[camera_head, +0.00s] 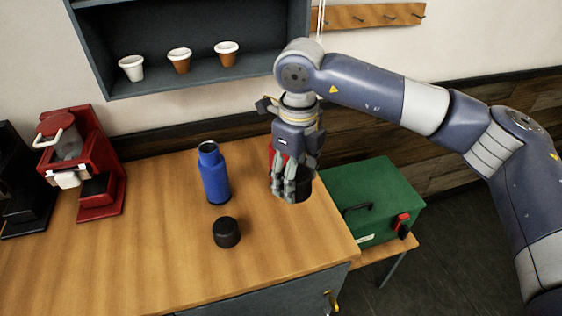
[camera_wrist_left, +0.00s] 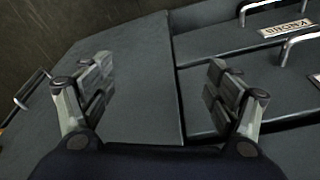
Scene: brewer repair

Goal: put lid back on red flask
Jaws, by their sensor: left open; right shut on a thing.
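My right gripper (camera_head: 291,192) points down over the right part of the table, shut on a black lid (camera_head: 301,189) at its fingertips. Patches of red from the red flask (camera_head: 272,155) show behind the fingers. The gripper hides most of that flask, so I cannot tell whether the held lid touches it. A second black lid (camera_head: 227,233) lies on the table in front of the blue flask (camera_head: 214,177), which stands upright with an open top. My left gripper (camera_wrist_left: 157,82) is open and empty in the left wrist view, in front of grey cabinet fronts.
The wooden table (camera_head: 150,250) is clear at its front left. A red brewer (camera_head: 87,175) stands at the left. A green box (camera_head: 372,195) sits on a lower stand to the right. A shelf (camera_head: 190,85) with small pots hangs behind. Drawer handles (camera_wrist_left: 300,42) show in the left wrist view.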

